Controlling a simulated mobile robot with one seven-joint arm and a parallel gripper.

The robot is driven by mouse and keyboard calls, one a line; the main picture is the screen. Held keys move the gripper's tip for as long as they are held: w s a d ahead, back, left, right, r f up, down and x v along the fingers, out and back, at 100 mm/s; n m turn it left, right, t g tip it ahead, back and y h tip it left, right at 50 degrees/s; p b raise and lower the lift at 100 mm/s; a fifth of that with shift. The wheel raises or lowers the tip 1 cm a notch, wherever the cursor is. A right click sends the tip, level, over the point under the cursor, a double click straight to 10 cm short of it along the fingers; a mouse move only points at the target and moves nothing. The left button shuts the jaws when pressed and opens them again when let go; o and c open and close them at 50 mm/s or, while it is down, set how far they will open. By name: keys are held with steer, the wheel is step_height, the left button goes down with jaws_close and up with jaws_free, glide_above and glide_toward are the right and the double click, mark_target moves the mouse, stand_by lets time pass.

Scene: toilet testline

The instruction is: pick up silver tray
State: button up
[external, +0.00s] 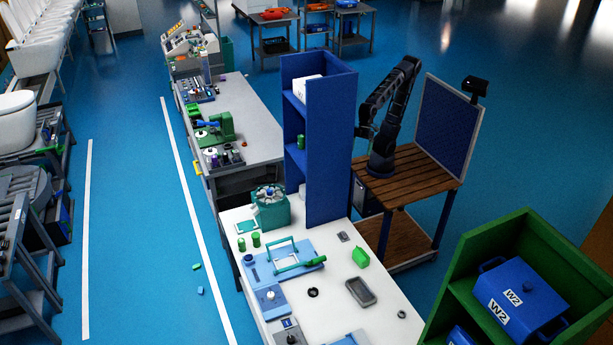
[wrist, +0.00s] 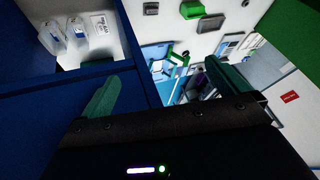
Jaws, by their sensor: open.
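A small grey rectangular tray (external: 361,291) with a raised rim lies flat on the white table, right of the blue fixtures. It also shows in the wrist view (wrist: 210,22), near the top, beyond my fingers. My gripper (wrist: 165,88) shows in the wrist view with its two green fingers wide apart and nothing between them. It is well away from the tray.
The tall blue shelf (external: 330,150) stands between my arm and the table. A green container (external: 361,257) and a black ring (external: 313,292) lie near the tray. Blue fixtures with a green handle (external: 300,266) fill the table's left side. A green shelf (external: 455,285) stands at right.

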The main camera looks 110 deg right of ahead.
steer(key=w+a+n+g+y, duration=0.1)
steer(key=w+a, duration=0.1)
steer(key=a, duration=0.8)
steer(key=n+g, duration=0.4)
steer(key=n, duration=1.1)
glide_above(361, 293)
steer(key=d, duration=0.4)
steer(key=shift+h, duration=0.4)
steer(key=f, duration=3.9)
steer(key=shift+a+f, duration=0.2)
steer(key=shift+f, duration=0.2)
steer(key=shift+x, duration=2.7)
steer(key=shift+w, duration=0.2)
steer(key=shift+c, duration=0.4)
